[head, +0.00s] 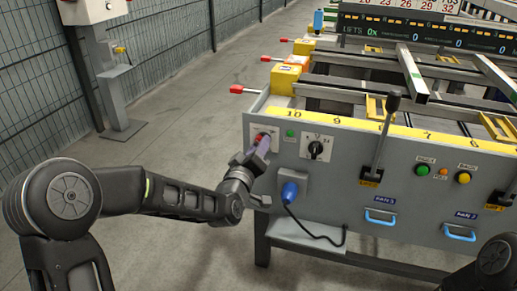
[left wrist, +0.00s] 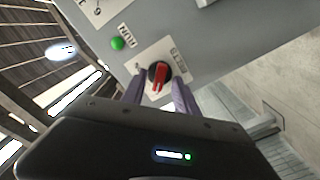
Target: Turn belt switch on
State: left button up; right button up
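The belt switch is a rotary switch with a red handle on a black round base, set on a white plate on the grey panel. It shows in the left wrist view (left wrist: 158,77), where its label appears to read BELTS upside down. In the head view the switch (head: 262,136) is partly covered by my left gripper (head: 257,156). In the left wrist view my left gripper (left wrist: 159,88) is open, its two purple-grey fingers on either side of the switch. Contact with the handle cannot be told. My right gripper is out of view.
A green RUN light (left wrist: 117,43) is beside the switch. Another rotary switch (head: 316,149), a blue plug (head: 290,191) with a black cable and a lever (head: 384,130) stand on the panel to the right.

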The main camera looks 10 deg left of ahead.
pick_arm(q)
jog(key=shift+c, duration=0.2)
grip_shut()
dwell(0.4)
